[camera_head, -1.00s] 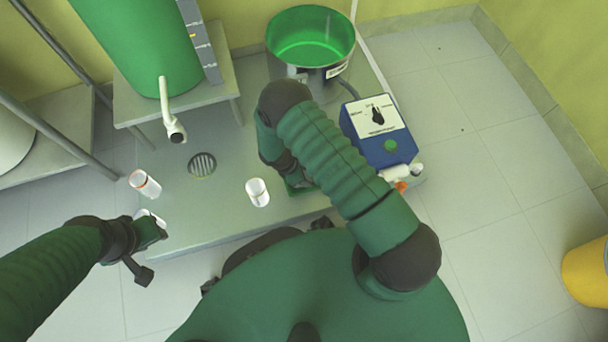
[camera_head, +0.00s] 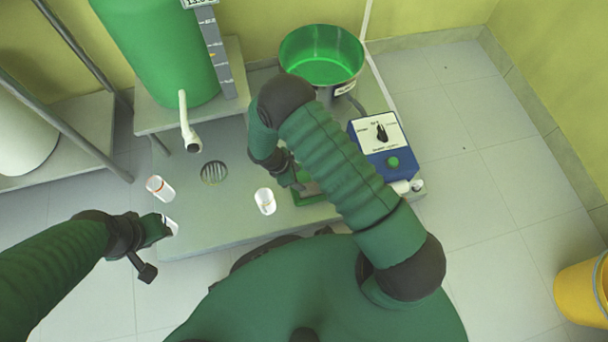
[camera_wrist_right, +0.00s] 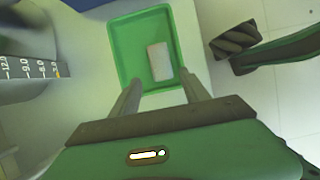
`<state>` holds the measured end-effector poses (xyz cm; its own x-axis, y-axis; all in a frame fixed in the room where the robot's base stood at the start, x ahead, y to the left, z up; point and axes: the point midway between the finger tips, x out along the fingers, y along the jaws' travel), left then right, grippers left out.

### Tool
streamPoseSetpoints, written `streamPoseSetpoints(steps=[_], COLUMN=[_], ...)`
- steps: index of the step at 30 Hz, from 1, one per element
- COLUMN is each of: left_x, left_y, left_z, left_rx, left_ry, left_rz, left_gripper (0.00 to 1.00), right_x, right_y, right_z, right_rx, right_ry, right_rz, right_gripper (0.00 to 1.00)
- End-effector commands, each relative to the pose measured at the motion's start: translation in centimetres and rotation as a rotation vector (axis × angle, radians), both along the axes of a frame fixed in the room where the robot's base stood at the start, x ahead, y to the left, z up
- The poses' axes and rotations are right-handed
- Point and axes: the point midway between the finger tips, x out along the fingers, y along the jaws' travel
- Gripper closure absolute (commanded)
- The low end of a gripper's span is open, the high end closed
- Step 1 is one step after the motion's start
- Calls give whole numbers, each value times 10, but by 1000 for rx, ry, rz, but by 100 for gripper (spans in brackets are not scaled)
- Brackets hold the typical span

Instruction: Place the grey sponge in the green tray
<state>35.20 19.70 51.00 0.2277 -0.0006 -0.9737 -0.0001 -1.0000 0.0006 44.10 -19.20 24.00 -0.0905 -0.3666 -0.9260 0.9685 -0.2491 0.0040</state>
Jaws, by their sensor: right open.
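The grey sponge (camera_wrist_right: 159,61) lies inside the green tray (camera_wrist_right: 127,45) in the right wrist view, on the tray's floor nearer its right wall. My right gripper (camera_wrist_right: 161,82) is open, its two fingers apart with nothing between them, at the tray's near edge. In the head view the tray (camera_head: 308,199) shows only partly below my right gripper (camera_head: 291,176), and my arm hides the sponge. My left gripper (camera_head: 163,228) is at the left beside a white object (camera_head: 171,227); its jaws are not clear.
Two white cups (camera_head: 160,188) (camera_head: 265,201) stand on the grey platform (camera_head: 215,235) near a round drain (camera_head: 214,173). A green-lined pot (camera_head: 322,60) is behind, a blue control box (camera_head: 385,150) to the right. A yellow bucket (camera_head: 582,285) stands at far right.

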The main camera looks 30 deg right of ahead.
Motion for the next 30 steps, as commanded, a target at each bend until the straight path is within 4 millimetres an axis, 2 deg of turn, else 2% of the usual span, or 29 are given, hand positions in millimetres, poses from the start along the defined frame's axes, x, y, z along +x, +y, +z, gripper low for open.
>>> streamPoseSetpoints(steps=[2, 5, 6, 9, 12, 13, 15, 19, 27, 30], left_x=[0, 0, 0, 0, 0, 0, 0, 0, 0, 0], left_y=[0, 0, 0, 0, 0, 0, 0, 0, 0, 0], left_z=[1, 0, 0, 0, -1, -1, -1, -1, 0, 9], left_rx=[0, 0, 0, 0, 0, 0, 0, 0, 0, 0], left_ry=[0, 1, 1, 0, 0, 0, 0, 0, 0, 1], left_rz=[0, 0, 0, 0, 0, 0, 0, 0, 0, 0], left_gripper=[64, 64, 64, 64, 64, 64, 64, 64, 64, 64], right_x=[4, 2, -2, -22, -48, -56, -72, -87, -90, -89], right_y=[0, -1, -2, -4, -5, -5, -6, -5, -5, -5], right_z=[26, 83, 110, 176, 225, 236, 254, 269, 271, 280], right_rx=[20, 74, 104, 190, 278, 302, 351, 402, 409, 409], right_ry=[-38, -124, -168, -287, -393, -419, -470, -516, -521, -522], right_rz=[-72, -268, -373, -655, -918, -988, -1122, -1257, -1277, -1276], right_gripper=[46, 46, 46, 46, 46, 46, 46, 46, 46, 46])
